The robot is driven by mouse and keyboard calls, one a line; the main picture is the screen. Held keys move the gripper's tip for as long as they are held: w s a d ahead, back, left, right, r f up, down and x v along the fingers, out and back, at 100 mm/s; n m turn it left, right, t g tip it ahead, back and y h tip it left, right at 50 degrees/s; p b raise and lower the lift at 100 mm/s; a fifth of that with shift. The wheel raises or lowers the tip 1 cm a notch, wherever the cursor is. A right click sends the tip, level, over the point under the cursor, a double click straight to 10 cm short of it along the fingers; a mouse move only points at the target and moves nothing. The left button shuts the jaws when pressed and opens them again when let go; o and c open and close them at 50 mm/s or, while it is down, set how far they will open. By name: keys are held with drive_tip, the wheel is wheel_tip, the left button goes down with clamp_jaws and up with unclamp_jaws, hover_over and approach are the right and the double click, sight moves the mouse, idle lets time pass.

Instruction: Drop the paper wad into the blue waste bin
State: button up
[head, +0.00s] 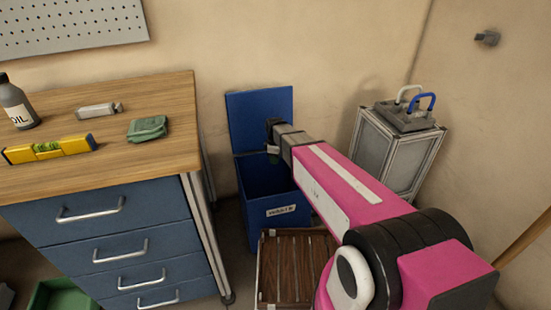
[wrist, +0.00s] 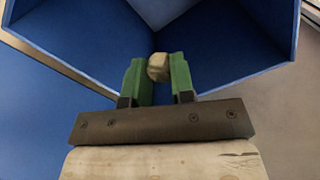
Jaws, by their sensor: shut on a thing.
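The blue waste bin (head: 262,183) stands on the floor beside the workbench, with its lid raised against the wall and a white label on its front. My gripper (head: 273,150) is over the bin's open top in the head view. In the wrist view my gripper (wrist: 158,72) has its green fingers shut on the small beige paper wad (wrist: 158,67). The bin's blue inner walls (wrist: 215,50) lie beyond the wad. The wad cannot be made out in the head view.
The wooden-topped workbench (head: 165,90) with blue drawers is left of the bin. It holds an oil bottle (head: 17,105), a yellow level (head: 50,149) and a green cloth (head: 147,128). A brown slatted crate (head: 290,268) stands before the bin; a grey case (head: 395,150) is at right.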

wheel_tip(320, 180, down, 6)
drive_tip(key=shift+r, duration=0.1)
idle(0.4)
drive_tip(key=o, duration=1)
drive_tip(key=shift+c, duration=0.2)
drive_tip(key=shift+r, duration=0.1)
wheel_tip(320, 180, up, 11)
drive_tip(key=shift+f, duration=0.15)
